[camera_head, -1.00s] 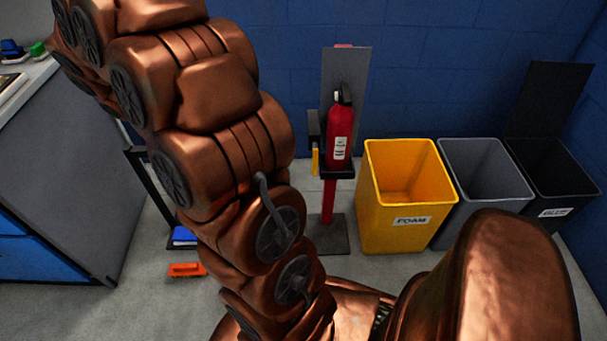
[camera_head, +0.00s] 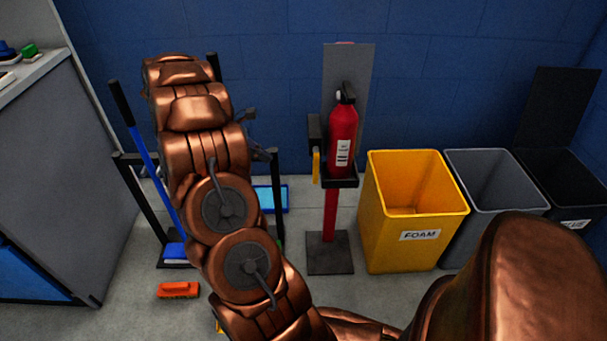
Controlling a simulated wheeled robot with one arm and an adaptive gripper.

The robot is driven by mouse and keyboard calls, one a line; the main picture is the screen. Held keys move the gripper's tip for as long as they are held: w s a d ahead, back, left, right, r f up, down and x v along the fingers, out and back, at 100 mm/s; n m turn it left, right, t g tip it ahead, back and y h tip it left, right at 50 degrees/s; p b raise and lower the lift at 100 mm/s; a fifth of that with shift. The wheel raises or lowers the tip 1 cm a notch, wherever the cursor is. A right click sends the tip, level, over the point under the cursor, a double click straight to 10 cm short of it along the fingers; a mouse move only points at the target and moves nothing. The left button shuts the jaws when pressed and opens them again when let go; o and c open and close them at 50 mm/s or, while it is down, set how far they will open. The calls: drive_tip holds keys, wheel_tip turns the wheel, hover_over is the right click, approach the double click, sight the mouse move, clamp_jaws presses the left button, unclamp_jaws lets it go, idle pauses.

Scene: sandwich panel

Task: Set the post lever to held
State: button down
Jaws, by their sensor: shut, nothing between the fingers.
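The post stands on a grey base plate against the blue wall, with a red column (camera_head: 330,215) and a red fire extinguisher (camera_head: 342,140) in its black holder. A small yellow lever (camera_head: 316,165) hangs down on the left side of the post, below a dark box (camera_head: 315,130). Its setting cannot be read. My copper arm rises left of the post. A small dark part of my gripper (camera_head: 249,115) shows at the arm's right edge, left of the post and apart from the lever. The rest is hidden behind the arm.
A yellow FOAM bin (camera_head: 415,240), a grey bin (camera_head: 485,170) and a black bin (camera_head: 575,185) stand right of the post. A black rack with a blue-handled tool (camera_head: 150,165) is behind my arm. An orange block (camera_head: 178,290) lies on the floor.

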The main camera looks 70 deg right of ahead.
sight(316, 166)
drive_tip(key=shift+s+f, duration=0.1)
drive_tip(key=s+r+b+x, duration=0.1)
drive_tip(key=r+b+x, duration=0.1)
drive_tip(key=x, duration=1)
drive_tip(key=shift+s+d+f, duration=0.2)
drive_tip(key=shift+s+d, duration=0.3)
drive_tip(key=shift+s, duration=0.1)
